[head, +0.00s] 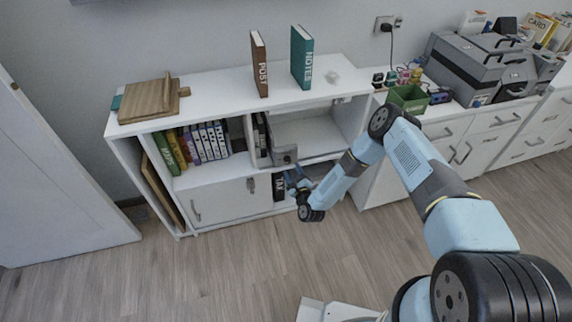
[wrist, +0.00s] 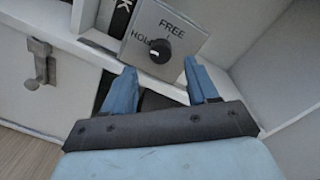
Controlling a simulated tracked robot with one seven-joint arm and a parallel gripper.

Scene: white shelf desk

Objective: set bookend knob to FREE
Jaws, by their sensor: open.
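The bookend knob (wrist: 160,51) is a small black round knob on a grey plate (wrist: 182,24) in the wrist view. FREE is printed above the knob and HOLD, partly covered, at its left. I cannot tell surely which label the knob points to. In the head view the grey bookend (head: 284,155) stands in the middle shelf bay, right of some books. My gripper (wrist: 159,68) is open and empty, its two blue fingers below and either side of the knob, apart from it. In the head view my gripper (head: 291,180) is just below the bookend.
The white shelf desk (head: 215,88) has a cabinet door with a latch (wrist: 40,62) at the left. Shelf boards and an upright lie close right of the plate. The bay right of the bookend (head: 308,130) looks empty.

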